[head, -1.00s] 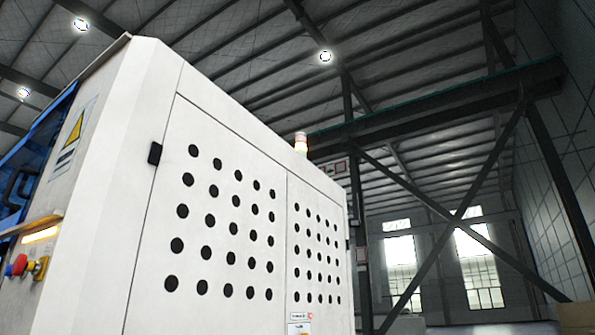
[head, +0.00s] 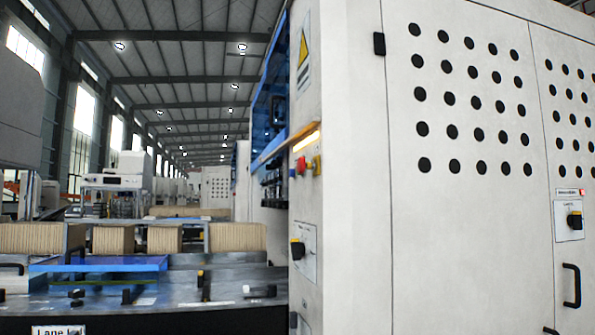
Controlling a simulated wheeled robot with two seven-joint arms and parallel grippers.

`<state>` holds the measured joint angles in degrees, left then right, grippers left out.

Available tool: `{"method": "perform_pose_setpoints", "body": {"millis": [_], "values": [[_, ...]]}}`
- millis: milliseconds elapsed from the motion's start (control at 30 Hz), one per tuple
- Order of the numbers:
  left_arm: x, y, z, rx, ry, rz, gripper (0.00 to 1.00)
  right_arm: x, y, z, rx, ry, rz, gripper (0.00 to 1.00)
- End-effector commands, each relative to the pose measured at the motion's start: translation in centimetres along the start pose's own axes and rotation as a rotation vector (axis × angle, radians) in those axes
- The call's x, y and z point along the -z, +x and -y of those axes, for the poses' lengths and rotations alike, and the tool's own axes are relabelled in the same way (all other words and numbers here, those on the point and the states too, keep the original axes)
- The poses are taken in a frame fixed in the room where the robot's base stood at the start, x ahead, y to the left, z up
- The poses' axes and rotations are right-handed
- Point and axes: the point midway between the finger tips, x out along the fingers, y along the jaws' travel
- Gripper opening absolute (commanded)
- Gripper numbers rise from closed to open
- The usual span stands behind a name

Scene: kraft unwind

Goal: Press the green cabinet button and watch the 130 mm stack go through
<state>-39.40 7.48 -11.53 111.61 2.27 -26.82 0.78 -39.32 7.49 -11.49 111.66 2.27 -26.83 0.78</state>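The white cabinet (head: 350,240) fills the right half of the head view. On its narrow left side is a small control group with a red button (head: 301,165) and a yellow-based control (head: 316,166) beside it. I cannot make out a green button. Several tan layered stacks stand in a row on the machine bed at the left, among them a left stack (head: 32,238), a middle stack (head: 113,239) and a right stack (head: 238,237). I cannot tell which one is 130 mm. Neither of my grippers is in view.
A blue plate (head: 100,264) lies on the dark machine bed (head: 170,290) in front of the stacks. A black rotary switch (head: 297,249) sits low on the cabinet's side. The cabinet door has a black handle (head: 571,286). More machines stand along the hall behind.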

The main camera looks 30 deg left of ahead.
Motion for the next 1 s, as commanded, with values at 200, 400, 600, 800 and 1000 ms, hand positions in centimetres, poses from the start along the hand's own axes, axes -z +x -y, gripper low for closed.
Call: {"method": "perform_pose_setpoints", "body": {"millis": [200, 400, 600, 800, 1000], "values": [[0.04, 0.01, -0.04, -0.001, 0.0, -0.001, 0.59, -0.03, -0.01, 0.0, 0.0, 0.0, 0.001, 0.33], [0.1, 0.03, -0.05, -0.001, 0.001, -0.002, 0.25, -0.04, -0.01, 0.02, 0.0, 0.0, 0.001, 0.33], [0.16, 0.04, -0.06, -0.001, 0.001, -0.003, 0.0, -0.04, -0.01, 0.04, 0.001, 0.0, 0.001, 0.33], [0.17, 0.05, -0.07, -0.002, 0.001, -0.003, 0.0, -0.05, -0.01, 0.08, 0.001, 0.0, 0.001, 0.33], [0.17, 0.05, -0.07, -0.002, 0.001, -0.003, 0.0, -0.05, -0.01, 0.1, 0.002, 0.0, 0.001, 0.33]]}}
